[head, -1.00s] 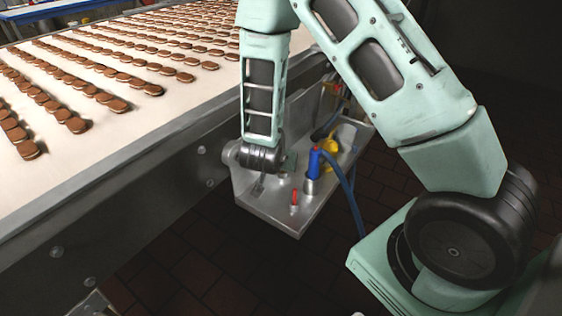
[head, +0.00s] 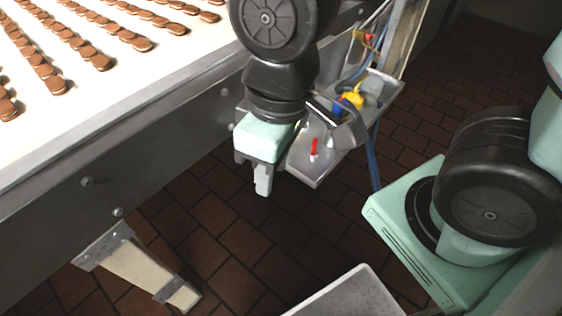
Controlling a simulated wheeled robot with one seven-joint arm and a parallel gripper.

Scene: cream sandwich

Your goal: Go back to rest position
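My gripper (head: 263,180) hangs pointing down beside the conveyor's side rail, in front of the small metal tray on the rail. Only one pale finger shows clearly below the mint-green hand, so its opening cannot be made out. Nothing is visible hanging from it. My arm's black wrist joints come down from the top of the view, and my mint-green base joint is at the right.
The conveyor (head: 130,85) carries rows of brown sandwich cookies (head: 101,62). The metal tray (head: 308,172) holds a red-handled item (head: 314,148) and a blue and yellow tool (head: 352,99). A grey bin (head: 350,296) is on the tiled floor, which is mostly clear.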

